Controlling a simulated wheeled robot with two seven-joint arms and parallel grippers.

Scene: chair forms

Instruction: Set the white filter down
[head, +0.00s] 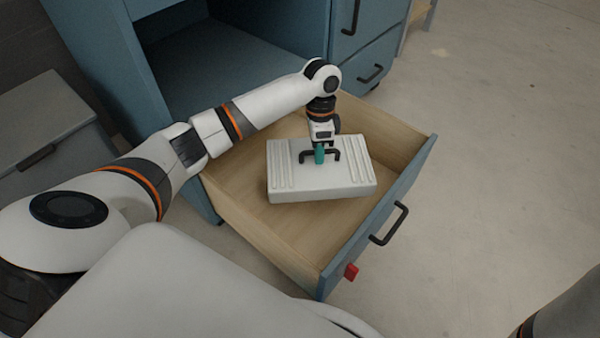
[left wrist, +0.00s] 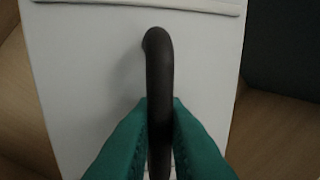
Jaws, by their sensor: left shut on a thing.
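The white filter (head: 349,182) is a flat white box with ridged bands on top and a dark handle (head: 335,156). It is within the outline of the open wooden drawer (head: 245,181), roughly level. I cannot tell whether it touches the drawer floor or hangs just above it. My left gripper (head: 319,155) points down from above and is shut on the handle. In the left wrist view the green fingers (left wrist: 158,150) close on both sides of the dark handle (left wrist: 160,70), above the filter's white top (left wrist: 85,60). My right gripper is out of view.
The drawer's blue front (head: 383,218) has a dark pull (head: 389,224) and a red tab (head: 351,271). A blue cabinet (head: 105,70) with an open bay stands behind. A grey box (head: 45,130) is at left. Concrete floor (head: 500,150) is clear at right.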

